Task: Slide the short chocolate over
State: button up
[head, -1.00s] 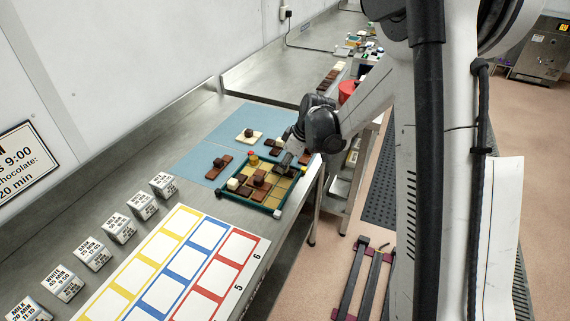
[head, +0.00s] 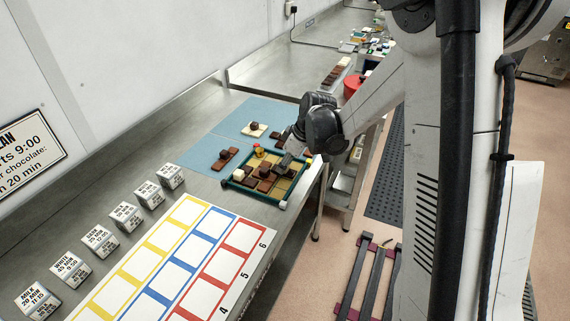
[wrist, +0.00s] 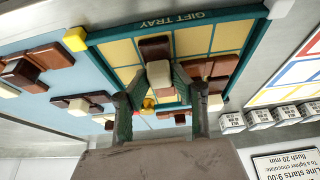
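The green-framed gift tray (head: 239,186) has tan cells, with dark, brown and cream chocolates in several of them. My gripper (head: 283,166) is low over the tray's right part in the head view. In the wrist view my gripper (wrist: 158,82) has its two fingers apart, on either side of a short cream-topped piece (wrist: 158,74) beside a dark brown block (wrist: 155,48). Small gaps seem to show beside the piece; contact cannot be told. A longer brown chocolate (wrist: 207,68) lies right of the fingers. Which piece is the short chocolate is not certain.
A blue mat (head: 200,155) behind the tray holds loose chocolates, such as a brown one (head: 224,158) and a cream one (head: 255,129). A sheet of coloured frames (head: 188,255) and several lettered cubes (head: 125,215) lie in front. A red container (head: 352,86) stands beyond my arm.

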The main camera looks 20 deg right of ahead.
jog(key=o, duration=0.5)
jog(key=shift+o, duration=0.2)
jog(key=v, duration=1.2)
jog(key=shift+a, duration=0.1)
jog(key=s+a+r+m+t+h, duration=0.1)
jog(key=s+r+m, duration=0.2)
jog(key=s, duration=0.4)
jog(key=s+a+r+m+t+h, duration=0.1)
jog(key=s+r+m, duration=0.1)
jog(key=s+r, duration=0.35)
jog(key=s+f+m+t+h+b, duration=0.1)
jog(key=s+m, duration=0.4)
jog(key=s, duration=0.8)
notch_tip(320, 180, down, 2)
jog(key=shift+s+t+h+b, duration=0.3)
jog(key=shift+s+t+b, duration=0.05)
jog(key=shift+t, duration=0.25)
